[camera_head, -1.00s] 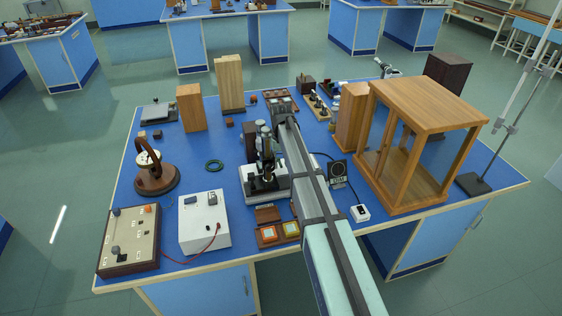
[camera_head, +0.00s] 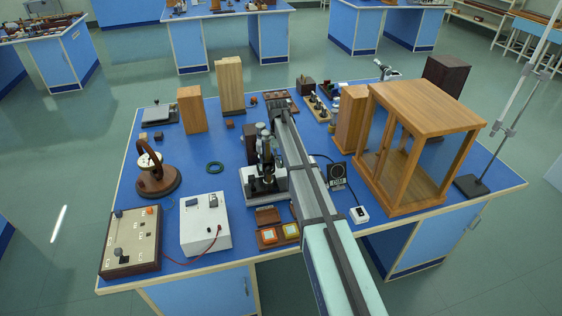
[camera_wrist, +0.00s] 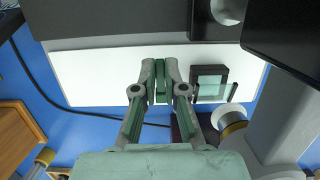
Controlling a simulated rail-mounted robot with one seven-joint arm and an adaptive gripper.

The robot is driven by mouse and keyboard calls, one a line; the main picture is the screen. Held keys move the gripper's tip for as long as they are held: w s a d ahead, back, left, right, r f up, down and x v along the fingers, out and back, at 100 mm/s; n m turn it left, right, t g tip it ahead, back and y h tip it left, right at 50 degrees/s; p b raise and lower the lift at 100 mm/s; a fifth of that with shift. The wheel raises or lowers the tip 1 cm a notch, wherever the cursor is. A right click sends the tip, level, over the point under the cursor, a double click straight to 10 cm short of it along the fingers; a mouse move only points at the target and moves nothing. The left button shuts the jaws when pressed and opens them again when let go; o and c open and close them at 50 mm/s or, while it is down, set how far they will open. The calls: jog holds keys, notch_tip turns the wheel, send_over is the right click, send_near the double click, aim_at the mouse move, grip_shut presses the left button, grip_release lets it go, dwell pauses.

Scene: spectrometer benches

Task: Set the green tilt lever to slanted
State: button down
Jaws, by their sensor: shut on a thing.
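The green tilt lever (camera_wrist: 161,83) is a narrow upright green piece in the middle of the wrist view, in front of a white plate (camera_wrist: 90,75). My gripper (camera_wrist: 160,68) has its two grey-green fingers closed on the lever, one on each side. The lever's lower end and its pivot are hard to make out. In the head view, a black instrument on a white base (camera_head: 262,186) stands mid-bench beside my arm. My fingers and the lever cannot be made out there.
A small dark-framed square window (camera_wrist: 209,84) sits just right of my fingers in the wrist view. A brass and white knob (camera_wrist: 230,121) is below it. In the head view, a wooden glazed case (camera_head: 425,105) stands right of my arm, and a white meter box (camera_head: 205,232) stands left.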

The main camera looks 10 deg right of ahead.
jog(key=g+p, duration=0.1)
jog(key=w+r+g+p, duration=0.1)
jog(key=p, duration=0.1)
jog(key=shift+w+g, duration=0.1)
jog(key=shift+g, duration=0.3)
jog(key=shift+g+p, duration=0.3)
jog(key=shift+p, duration=0.45)
jog(key=shift+f, duration=0.1)
jog(key=c, duration=1.2)
grip_release()
jog(key=shift+c, duration=0.2)
jog(key=shift+f+b, duration=0.15)
jog(key=shift+b, duration=0.3)
